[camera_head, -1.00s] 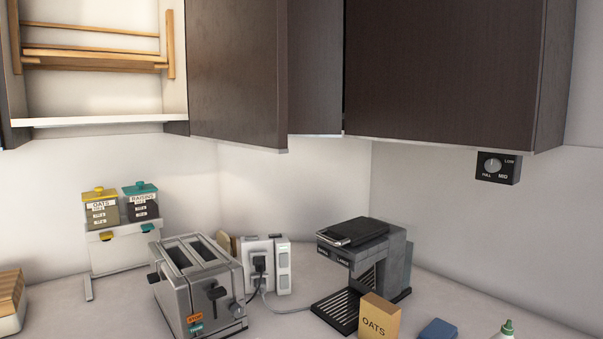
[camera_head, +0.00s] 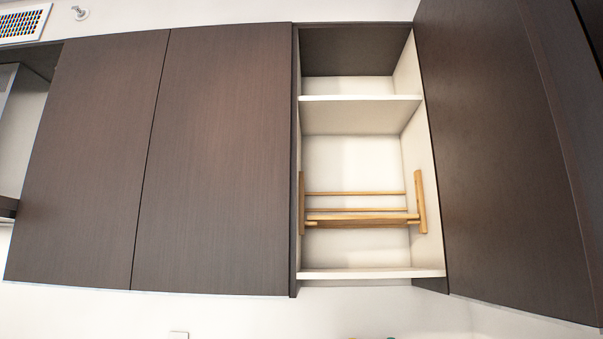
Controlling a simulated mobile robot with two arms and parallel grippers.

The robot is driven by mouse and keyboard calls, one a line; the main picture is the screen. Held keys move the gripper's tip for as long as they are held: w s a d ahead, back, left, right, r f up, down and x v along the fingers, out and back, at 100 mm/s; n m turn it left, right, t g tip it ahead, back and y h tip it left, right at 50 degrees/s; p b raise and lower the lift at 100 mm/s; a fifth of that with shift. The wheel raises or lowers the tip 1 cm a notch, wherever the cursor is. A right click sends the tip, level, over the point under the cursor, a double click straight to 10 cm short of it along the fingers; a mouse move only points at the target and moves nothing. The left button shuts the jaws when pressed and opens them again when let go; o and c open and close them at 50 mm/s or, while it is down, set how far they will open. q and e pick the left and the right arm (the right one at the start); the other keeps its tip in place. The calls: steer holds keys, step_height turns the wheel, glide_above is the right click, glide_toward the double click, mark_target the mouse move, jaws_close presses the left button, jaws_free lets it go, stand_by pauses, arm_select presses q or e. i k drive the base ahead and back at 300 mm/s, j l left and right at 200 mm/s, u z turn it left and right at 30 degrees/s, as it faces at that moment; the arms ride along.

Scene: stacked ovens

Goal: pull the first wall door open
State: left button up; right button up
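Dark brown wall cabinet doors fill the upper part of the head view. Two flat doors at the left, one (camera_head: 95,165) and another beside it (camera_head: 212,160), are shut. Right of them is an open cabinet section (camera_head: 372,272) with white shelves and a wooden rack (camera_head: 360,218) inside. A large dark door (camera_head: 500,150) at the right stands beside this opening, and I cannot tell how far it is swung. Which door counts as the first cannot be told. Neither of my grippers is in view.
A colourful vent grille (camera_head: 24,25) and a small ceiling fitting (camera_head: 80,13) are at the top left. A partly seen open recess (camera_head: 22,135) is at the left edge.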

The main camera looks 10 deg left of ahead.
mark_target(77, 220)
steer(key=u, duration=1.55)
steer(key=i+j, duration=0.15)
steer(key=i, duration=0.2)
steer(key=i+j, duration=0.15)
steer(key=i, duration=0.15)
